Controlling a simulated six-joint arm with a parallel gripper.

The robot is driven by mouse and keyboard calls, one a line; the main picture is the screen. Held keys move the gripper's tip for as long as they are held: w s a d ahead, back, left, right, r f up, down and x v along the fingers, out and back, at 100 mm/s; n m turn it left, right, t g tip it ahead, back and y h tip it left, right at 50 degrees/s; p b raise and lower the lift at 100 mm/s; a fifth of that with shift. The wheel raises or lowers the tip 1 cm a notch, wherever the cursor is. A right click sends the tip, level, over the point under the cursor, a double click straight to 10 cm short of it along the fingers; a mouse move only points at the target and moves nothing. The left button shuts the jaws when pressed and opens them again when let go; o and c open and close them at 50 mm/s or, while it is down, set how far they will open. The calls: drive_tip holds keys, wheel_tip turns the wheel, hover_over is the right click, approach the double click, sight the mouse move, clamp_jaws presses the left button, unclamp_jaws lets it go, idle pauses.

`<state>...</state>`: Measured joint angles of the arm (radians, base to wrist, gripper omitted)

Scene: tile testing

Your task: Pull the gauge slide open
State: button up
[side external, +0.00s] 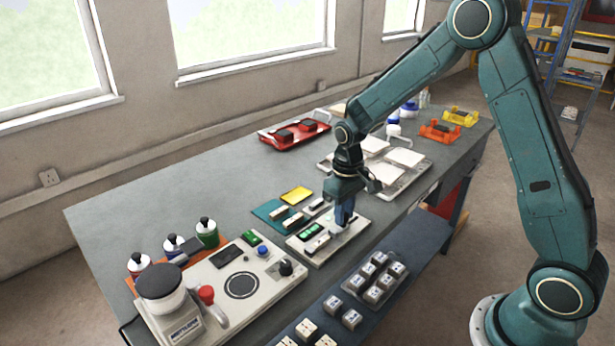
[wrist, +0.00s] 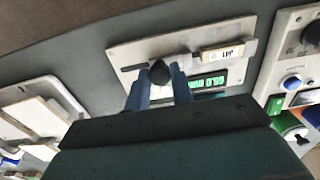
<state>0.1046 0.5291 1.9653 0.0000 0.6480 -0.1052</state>
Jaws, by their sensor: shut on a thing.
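The gauge is a pale flat plate (side external: 350,243) on the bench, with a green display (side external: 311,230) and a small pale labelled tile (side external: 318,244) on it. In the wrist view the plate (wrist: 130,54) shows a dark slot, the tile (wrist: 222,54) to the right in a grey holder, and the green display (wrist: 207,83). A black round knob (wrist: 159,72) stands on the plate between my blue fingers. My gripper (side external: 342,226) points down at the plate. In the wrist view my gripper (wrist: 160,74) is shut on the knob. The slide itself is partly hidden by my fingers.
A tester with a round dark ring (side external: 241,286) and knobs stands left of the gauge. A teal tray (side external: 270,212) lies behind it. A tray of white tiles (side external: 400,180) is further right.

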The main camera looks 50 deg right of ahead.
drive_tip(key=shift+d, duration=0.75)
drive_tip(key=shift+d+r, duration=0.1)
drive_tip(key=o, duration=0.8)
wheel_tip(320, 180, up, 6)
drive_tip(key=shift+f, duration=0.1)
idle(0.5)
idle(0.4)
